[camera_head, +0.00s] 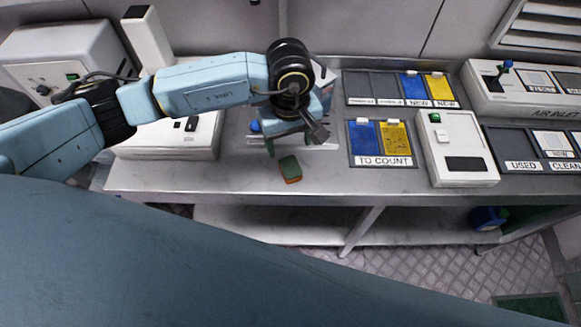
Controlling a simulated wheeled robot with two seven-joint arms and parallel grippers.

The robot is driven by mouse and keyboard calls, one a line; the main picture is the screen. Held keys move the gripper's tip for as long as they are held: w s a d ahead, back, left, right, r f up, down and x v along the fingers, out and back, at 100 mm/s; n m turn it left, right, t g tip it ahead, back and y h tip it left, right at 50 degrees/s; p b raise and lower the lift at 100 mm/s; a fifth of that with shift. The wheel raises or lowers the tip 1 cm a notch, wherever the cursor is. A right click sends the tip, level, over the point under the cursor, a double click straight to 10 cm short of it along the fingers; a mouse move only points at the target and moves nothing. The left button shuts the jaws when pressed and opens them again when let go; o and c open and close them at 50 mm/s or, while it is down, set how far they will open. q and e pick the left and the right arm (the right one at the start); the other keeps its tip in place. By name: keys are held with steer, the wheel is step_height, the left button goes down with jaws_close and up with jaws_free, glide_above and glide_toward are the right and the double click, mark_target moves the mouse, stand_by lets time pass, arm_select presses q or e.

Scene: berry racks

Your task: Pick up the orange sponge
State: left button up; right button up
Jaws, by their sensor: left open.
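A small sponge (290,169) with a green top and an orange lower side lies on the grey metal counter, near its front edge. My left gripper (289,149) hangs just above and behind it, pointing down. Its two green fingers are spread apart with nothing between them. The sponge is in full view and appears apart from the fingers. My right gripper does not show.
A metal counter (240,183) holds a white device (165,140) at left, a "TO COUNT" tray (381,160), and a white box with a green button (457,150). The counter right of the sponge is clear.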

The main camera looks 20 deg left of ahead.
mark_target(291, 166)
arm_select(q)
step_height(291, 166, down, 10)
steer(key=shift+w+r, duration=0.15)
steer(key=shift+r, duration=0.05)
stand_by(0.3)
steer(key=c, duration=1.2)
steer(key=shift+o, duration=0.2)
steer(key=shift+r, duration=0.1)
step_height(291, 166, up, 10)
steer(key=shift+f, duration=0.1)
